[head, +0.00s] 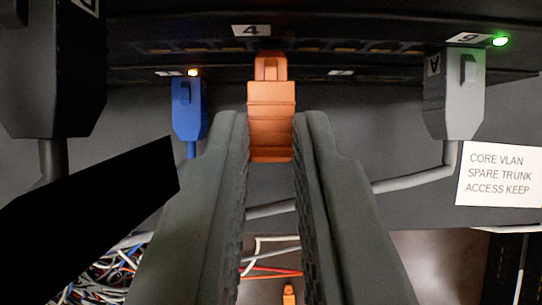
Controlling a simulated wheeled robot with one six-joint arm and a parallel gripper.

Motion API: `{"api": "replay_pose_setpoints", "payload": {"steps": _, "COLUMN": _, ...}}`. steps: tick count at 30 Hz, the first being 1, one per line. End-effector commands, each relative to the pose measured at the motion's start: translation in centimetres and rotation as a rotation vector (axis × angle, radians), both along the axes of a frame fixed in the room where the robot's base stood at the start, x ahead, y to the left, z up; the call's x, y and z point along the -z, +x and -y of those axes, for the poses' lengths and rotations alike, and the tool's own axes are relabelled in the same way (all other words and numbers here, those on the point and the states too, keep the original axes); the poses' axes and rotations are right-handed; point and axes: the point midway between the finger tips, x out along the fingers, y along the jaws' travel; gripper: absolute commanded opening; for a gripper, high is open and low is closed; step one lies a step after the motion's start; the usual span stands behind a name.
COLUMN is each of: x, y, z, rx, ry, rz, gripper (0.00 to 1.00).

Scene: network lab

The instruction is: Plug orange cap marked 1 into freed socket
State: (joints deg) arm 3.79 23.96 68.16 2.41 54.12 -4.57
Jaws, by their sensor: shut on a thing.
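An orange cap (271,105) is between the fingertips of my gripper (271,140), which is shut on its lower part. The cap is upright, with its narrower clip end up. That end is just below the label marked 4 (265,30) on the dark panel (350,47). I cannot tell whether its tip is inside a socket or only in front of it. No number shows on the cap from here. The socket behind it is hidden by the cap.
A blue plug (189,110) with an amber light is left of the cap. A grey plug (454,95) marked A, with a green light, is at right under the label 9. A dark plug (52,70) is far left. A white sign (499,174) and loose cables (105,275) are lower.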

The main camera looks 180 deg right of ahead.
Motion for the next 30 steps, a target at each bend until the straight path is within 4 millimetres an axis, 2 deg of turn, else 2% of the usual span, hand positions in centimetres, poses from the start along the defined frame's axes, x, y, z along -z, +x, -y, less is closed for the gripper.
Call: {"api": "replay_pose_setpoints", "payload": {"steps": 30, "x": -0.01, "y": 0.72, "z": -0.01, "rx": 0.0, "ry": 0.0, "rz": 0.0, "gripper": 0.0}}
